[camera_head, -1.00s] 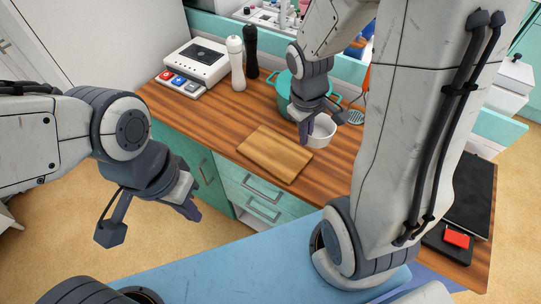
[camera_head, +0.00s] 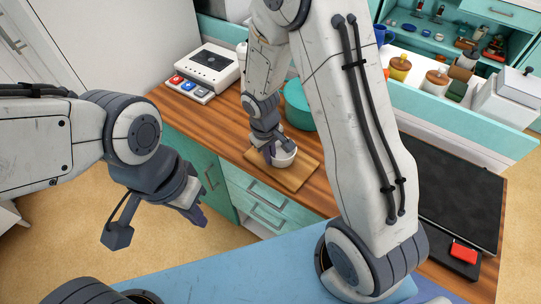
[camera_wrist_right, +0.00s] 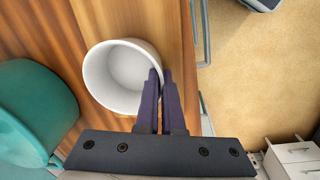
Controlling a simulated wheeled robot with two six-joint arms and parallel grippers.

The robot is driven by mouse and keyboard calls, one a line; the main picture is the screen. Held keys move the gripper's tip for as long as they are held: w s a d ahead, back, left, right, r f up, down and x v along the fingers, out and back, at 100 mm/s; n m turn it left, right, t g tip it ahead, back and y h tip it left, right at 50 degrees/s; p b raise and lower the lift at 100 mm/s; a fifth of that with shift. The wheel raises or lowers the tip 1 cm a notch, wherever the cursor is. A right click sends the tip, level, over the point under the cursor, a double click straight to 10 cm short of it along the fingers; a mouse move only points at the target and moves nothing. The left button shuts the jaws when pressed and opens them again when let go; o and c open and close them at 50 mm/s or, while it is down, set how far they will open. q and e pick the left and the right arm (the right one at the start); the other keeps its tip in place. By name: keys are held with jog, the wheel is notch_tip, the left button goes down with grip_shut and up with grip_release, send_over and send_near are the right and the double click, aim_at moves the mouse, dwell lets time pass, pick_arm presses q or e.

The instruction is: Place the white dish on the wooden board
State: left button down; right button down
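The white dish (camera_head: 284,157) is over the wooden board (camera_head: 299,176), near its back edge. Whether it rests on the board or hangs just above it, I cannot tell. My right gripper (camera_head: 269,152) has its purple fingers at the dish's left side. In the right wrist view, the fingers (camera_wrist_right: 159,88) are close together on the rim of the dish (camera_wrist_right: 112,92), which is empty. My left gripper (camera_head: 190,205) hangs in front of the cabinets, away from the dish; its finger gap is unclear.
A teal pot (camera_head: 298,106) stands behind the board, partly hidden by my right arm; it also shows in the right wrist view (camera_wrist_right: 32,112). A white appliance (camera_head: 210,67) is at the back left. A black cooktop (camera_head: 455,200) lies at right. Counter left of the board is clear.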

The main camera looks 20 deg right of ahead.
jog(key=shift+f, duration=0.2)
jog(key=c, duration=1)
grip_release()
jog(key=shift+c, duration=0.2)
jog(key=shift+r, duration=0.1)
notch_tip(320, 180, up, 12)
jog(key=a, duration=0.1)
jog(key=s+a+r+n, duration=0.1)
jog(key=s+a+r, duration=0.1)
jog(key=s, duration=0.4)
jog(key=s+a+r+n+y, duration=0.1)
jog(key=s+a+r, duration=0.1)
jog(key=s+a, duration=0.2)
jog(key=s+a+r+n+y, duration=0.1)
jog(key=s+a+r, duration=0.1)
jog(key=s, duration=0.8)
jog(key=shift+s+a+r+n+p, duration=0.3)
jog(key=shift+a+r, duration=0.1)
jog(key=shift+a, duration=0.1)
